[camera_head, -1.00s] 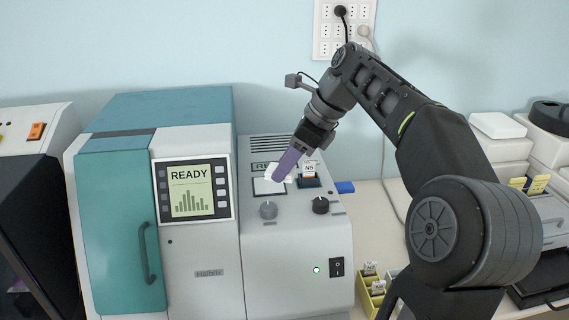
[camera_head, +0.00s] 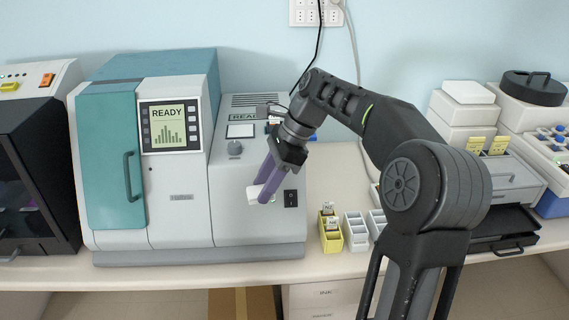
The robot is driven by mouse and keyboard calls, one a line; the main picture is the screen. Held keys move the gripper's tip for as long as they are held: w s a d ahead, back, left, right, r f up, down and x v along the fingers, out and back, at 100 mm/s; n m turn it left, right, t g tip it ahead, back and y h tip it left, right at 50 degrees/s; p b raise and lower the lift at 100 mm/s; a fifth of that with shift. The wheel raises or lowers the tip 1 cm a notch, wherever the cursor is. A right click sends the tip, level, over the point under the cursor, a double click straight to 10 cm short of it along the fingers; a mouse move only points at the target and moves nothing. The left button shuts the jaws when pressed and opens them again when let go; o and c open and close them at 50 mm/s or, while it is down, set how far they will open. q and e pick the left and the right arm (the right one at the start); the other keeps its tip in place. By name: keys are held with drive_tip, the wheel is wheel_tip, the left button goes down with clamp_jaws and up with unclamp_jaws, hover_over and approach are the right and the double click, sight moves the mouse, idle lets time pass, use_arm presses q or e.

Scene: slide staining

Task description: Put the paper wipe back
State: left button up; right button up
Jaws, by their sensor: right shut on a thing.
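My right gripper (camera_head: 264,190) has purple fingers and points down in front of the grey-white machine's right-hand panel. It is shut on a small white paper wipe (camera_head: 254,195), which shows at the fingertips. The wipe is in front of the panel, left of the black power switch; I cannot tell whether it touches the panel. The gripper covers part of the panel. My left gripper is not in view.
The machine (camera_head: 180,228) has a teal door and a READY screen (camera_head: 166,126). A yellow slide rack (camera_head: 331,238) and pale racks (camera_head: 356,232) stand right of it on the bench. White boxes (camera_head: 465,120) and an open black drawer (camera_head: 505,228) are further right. Bench behind the racks is clear.

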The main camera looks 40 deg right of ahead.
drive_tip(key=a+f+n+g+b, duration=0.1)
drive_tip(key=a+f+n+g, duration=0.1)
drive_tip(key=a+f+n, duration=0.2)
drive_tip(key=a+f+n+g, duration=0.2)
drive_tip(key=a+f+n, duration=0.2)
drive_tip(key=a+f, duration=0.3)
drive_tip(key=s+a+f+n+g+b, duration=0.1)
drive_tip(key=a+f+n, duration=0.3)
drive_tip(key=f, duration=0.5)
drive_tip(key=shift+a+f+n+g+h+b, duration=0.2)
drive_tip(key=shift+a+n+g+h+b, duration=0.15)
drive_tip(key=shift+a+g, duration=0.3)
